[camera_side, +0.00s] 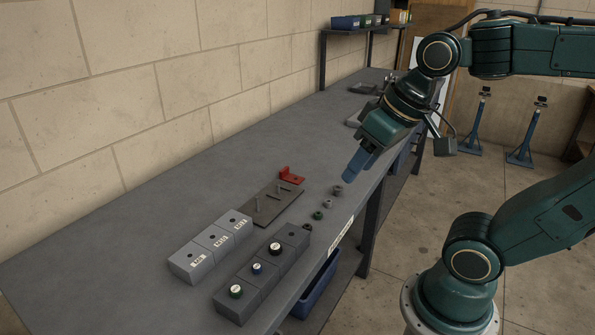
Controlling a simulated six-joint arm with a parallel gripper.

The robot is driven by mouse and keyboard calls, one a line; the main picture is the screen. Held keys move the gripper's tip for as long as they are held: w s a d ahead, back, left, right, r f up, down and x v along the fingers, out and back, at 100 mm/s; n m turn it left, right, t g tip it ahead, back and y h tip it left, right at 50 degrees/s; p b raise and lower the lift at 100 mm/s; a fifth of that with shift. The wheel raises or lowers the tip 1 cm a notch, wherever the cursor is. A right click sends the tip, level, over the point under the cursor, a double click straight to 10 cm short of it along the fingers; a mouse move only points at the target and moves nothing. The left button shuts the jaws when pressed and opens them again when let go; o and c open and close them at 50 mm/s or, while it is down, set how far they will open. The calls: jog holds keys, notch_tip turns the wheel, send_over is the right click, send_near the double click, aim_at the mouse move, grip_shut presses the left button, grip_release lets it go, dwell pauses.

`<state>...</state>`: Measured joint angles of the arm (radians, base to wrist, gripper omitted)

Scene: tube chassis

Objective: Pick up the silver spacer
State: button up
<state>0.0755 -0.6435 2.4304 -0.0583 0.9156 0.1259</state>
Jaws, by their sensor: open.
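Two small grey metallic parts stand in a row near the table's front edge: a far one (337,190) and a nearer one (329,203). Both look silver-grey, and I cannot tell from their size which is the silver spacer. My gripper (352,178) points down with blue fingers, above and slightly right of the far grey part in the picture. It is open, and nothing shows between the fingers. The fingers overlap each other from this side, so the gap is hidden.
A green-ringed part (318,215) and a dark ring (308,226) continue the row. A dark plate with pins (266,207) and a red bracket (290,176) lie left. Light grey labelled blocks (190,263) and dark blocks with knobs (266,276) stand nearer. The table behind is mostly clear.

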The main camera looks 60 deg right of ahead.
jog(key=w+d+f+m+g+y, duration=0.1)
jog(key=w+d+f+m+g, duration=0.15)
jog(key=w+d+m, duration=0.55)
jog(key=w+d+f+m+g+y, duration=0.15)
jog(key=w+d+f+m, duration=0.25)
jog(key=w+d+m, duration=0.5)
jog(key=s+d+f+m+y, duration=0.25)
jog(key=d+f, duration=0.35)
jog(key=d, duration=0.4)
send_near(327, 206)
jog(key=shift+w+a+f+h, duration=0.15)
jog(key=shift+a+f+h, duration=0.15)
jog(key=shift+f, duration=0.4)
jog(key=shift+a, duration=0.1)
jog(key=shift+d+x, duration=0.1)
jog(key=shift+x, duration=1.2)
jog(key=shift+d+x, duration=0.15)
jog(key=shift+x, duration=1.1)
jog(key=shift+f, duration=0.1)
